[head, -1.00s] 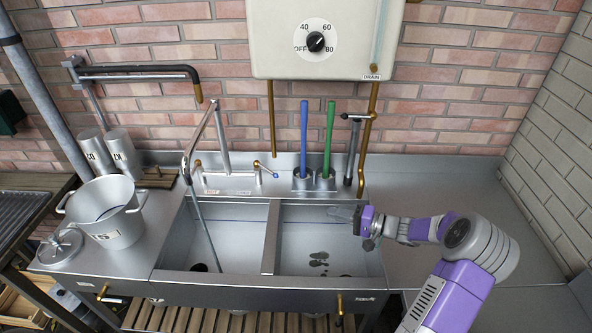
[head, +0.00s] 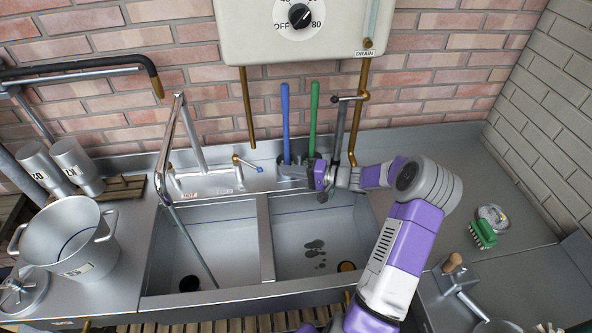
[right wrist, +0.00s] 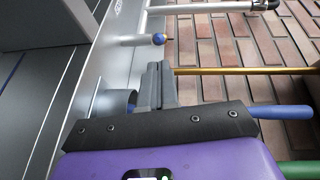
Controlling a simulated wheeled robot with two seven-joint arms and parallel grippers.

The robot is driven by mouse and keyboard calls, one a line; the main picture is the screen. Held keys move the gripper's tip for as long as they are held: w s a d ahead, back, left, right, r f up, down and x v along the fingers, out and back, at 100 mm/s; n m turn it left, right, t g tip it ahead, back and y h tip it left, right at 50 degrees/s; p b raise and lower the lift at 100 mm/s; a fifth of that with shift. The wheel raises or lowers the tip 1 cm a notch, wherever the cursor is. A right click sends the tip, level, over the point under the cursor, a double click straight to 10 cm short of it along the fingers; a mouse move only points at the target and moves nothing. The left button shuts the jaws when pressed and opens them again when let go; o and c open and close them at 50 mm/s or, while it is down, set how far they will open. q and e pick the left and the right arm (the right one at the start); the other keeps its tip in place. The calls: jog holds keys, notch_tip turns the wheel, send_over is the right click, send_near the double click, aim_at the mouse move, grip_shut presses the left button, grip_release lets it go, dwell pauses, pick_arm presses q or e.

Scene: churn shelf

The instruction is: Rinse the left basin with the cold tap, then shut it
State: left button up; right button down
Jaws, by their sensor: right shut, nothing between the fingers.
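The left basin (head: 207,245) has a dark drain hole near its front. The tap spout (head: 166,170) hangs over it, and a thin grey line, seemingly a water stream, runs from its end down into the basin. The cold tap lever (head: 247,164), with a blue tip, sticks out right of the spout, near the COLD label; its blue end also shows in the right wrist view (right wrist: 158,39). My right gripper (head: 288,172) is shut and empty, right of the lever and apart from it. In the right wrist view its fingers (right wrist: 158,84) point towards the blue end.
Blue-handled (head: 286,115) and green-handled (head: 313,115) brushes stand in holders close by my right gripper. The right basin (head: 335,225) shows dark wet patches. A large pot (head: 68,238) stands on the left counter. A green brush (head: 483,234) lies on the right counter.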

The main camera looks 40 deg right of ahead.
pick_arm(q)
jog(key=shift+w+f, duration=0.1)
jog(key=shift+f, duration=0.2)
pick_arm(e)
jog(key=x, duration=0.5)
jog(key=shift+w+a, duration=0.15)
jog(key=shift+w, duration=0.2)
pick_arm(q)
jog(key=shift+f, duration=0.1)
pick_arm(e)
jog(key=shift+a+f, duration=0.1)
pick_arm(q)
jog(key=shift+s+a+f+b, duration=0.2)
jog(key=shift+f+b, duration=0.05)
jog(key=shift+b, duration=0.3)
pick_arm(e)
jog(key=shift+s+a, duration=0.25)
jog(key=shift+a, duration=0.1)
